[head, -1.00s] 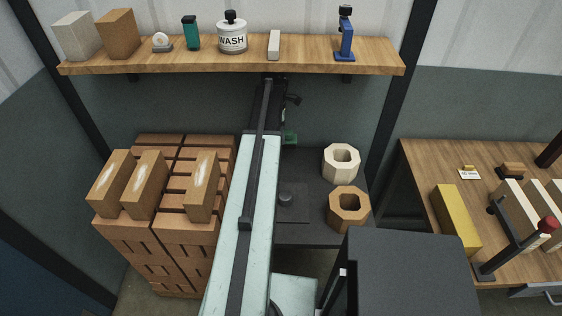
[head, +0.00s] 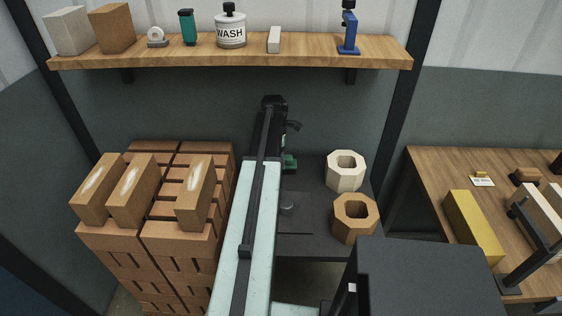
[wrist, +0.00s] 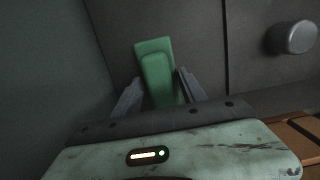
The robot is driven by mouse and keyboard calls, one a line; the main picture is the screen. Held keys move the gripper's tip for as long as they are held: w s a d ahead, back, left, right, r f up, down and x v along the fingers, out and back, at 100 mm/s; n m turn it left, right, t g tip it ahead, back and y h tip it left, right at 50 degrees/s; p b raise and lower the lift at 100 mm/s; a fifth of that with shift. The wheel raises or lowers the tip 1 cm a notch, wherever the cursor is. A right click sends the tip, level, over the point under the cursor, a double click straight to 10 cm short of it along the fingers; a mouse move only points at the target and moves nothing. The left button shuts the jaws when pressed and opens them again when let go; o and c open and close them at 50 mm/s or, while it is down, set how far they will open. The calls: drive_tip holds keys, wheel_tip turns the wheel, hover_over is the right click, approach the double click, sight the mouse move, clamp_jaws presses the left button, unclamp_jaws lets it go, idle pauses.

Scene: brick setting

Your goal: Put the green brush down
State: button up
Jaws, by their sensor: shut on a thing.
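The green brush (wrist: 155,62) is between the two fingers of my gripper (wrist: 159,92) in the wrist view, its broad green body pointing away from the wrist. My gripper is shut on the brush. My arm hides most of the gripper in the head view. I cannot tell whether the brush touches the counter.
A cream octagonal ring (head: 346,171) and a tan octagonal ring (head: 355,217) stand at the counter's right. Stacked bricks (head: 150,240) are at left. A wooden shelf (head: 235,52) with several items hangs above.

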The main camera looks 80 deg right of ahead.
drive_tip(key=shift+f, duration=0.1)
drive_tip(key=o, duration=1.2)
wheel_tip(320, 180, up, 12)
drive_tip(key=w+p, duration=0.1)
drive_tip(key=p, duration=1.1)
drive_tip(key=shift+w, duration=0.25)
drive_tip(key=shift+a, duration=0.1)
